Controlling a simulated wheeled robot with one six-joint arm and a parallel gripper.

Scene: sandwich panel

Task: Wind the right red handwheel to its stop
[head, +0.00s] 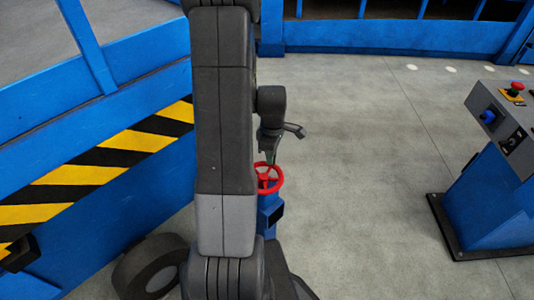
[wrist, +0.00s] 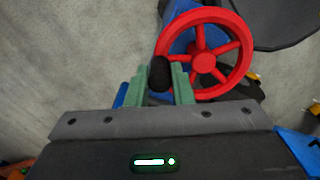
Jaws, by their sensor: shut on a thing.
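A red spoked handwheel (head: 267,178) stands on a blue post (head: 270,212) in the middle of the head view, partly hidden by my arm. In the wrist view the handwheel (wrist: 203,62) fills the upper middle, with a black knob (wrist: 160,74) at the left of its rim. My gripper (wrist: 161,78) has its two green fingers on either side of this knob, shut on it. In the head view my gripper (head: 269,153) is small and dark, just above the wheel. Only one red handwheel shows.
A blue frame with a yellow and black striped band (head: 90,175) stands close on the left. A blue console (head: 495,190) with a red button (head: 515,88) stands at the right. Grey floor (head: 370,150) between post and console is clear. A blue barrier (head: 390,35) runs along the back.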

